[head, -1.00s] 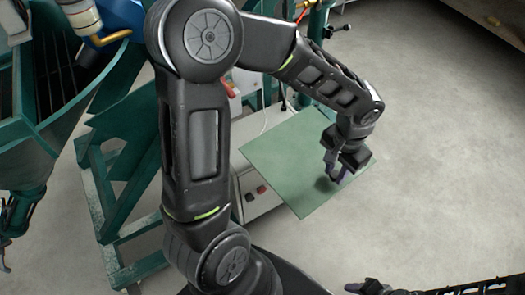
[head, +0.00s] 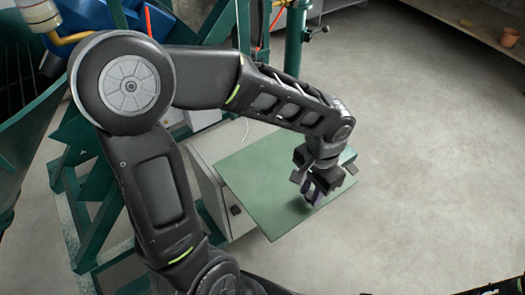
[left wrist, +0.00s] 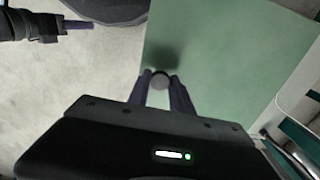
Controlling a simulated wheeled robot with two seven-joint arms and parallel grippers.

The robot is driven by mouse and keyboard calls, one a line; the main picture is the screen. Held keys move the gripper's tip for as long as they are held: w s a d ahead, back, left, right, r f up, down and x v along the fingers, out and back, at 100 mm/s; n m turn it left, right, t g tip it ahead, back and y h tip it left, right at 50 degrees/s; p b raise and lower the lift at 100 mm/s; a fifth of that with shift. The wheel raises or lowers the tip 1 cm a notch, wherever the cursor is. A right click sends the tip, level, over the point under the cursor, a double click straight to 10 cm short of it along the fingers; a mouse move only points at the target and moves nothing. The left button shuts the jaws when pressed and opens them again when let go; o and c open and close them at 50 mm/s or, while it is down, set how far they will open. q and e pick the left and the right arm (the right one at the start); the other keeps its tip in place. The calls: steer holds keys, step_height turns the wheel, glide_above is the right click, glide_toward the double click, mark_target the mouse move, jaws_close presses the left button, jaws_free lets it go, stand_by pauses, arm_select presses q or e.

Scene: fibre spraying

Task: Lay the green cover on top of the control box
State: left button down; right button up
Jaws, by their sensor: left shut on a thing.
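The green cover (head: 262,183) is a flat, thin sheet over the pale control box (head: 211,188), with its right part reaching out beyond the box over the floor. A strip of the box's top shows along the cover's left and back side; whether the cover touches the box is unclear. My left gripper (head: 312,193) is above the cover, shut on its round grey knob (left wrist: 160,81). The cover also shows below the fingers in the left wrist view (left wrist: 215,70). My right gripper (left wrist: 75,26) shows in part at that view's upper left; its jaw opening is unclear.
A green steel frame (head: 85,215) stands left of the box, and a green post (head: 295,40) rises behind it. A shelf (head: 470,35) with an orange pot (head: 509,37) is at the back right. The floor at right is clear.

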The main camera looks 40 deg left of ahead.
arm_select(q)
glide_toward(271, 160)
steer(key=f, duration=0.2)
steer(key=d+f, duration=0.1)
steer(key=f, duration=0.2)
steer(key=shift+s+d+f+p, duration=0.1)
steer(key=shift+s+f+p, duration=0.1)
steer(key=shift+f+p, duration=0.1)
steer(key=f, duration=0.1)
steer(key=a+f, duration=0.1)
steer(key=shift+w+a+f+b, duration=0.15)
steer(key=shift+a+f+b, duration=0.1)
steer(key=shift+f+b, duration=0.15)
steer(key=shift+f, duration=0.4)
steer(key=c, duration=1.1)
jaws_free()
steer(key=shift+c, duration=0.2)
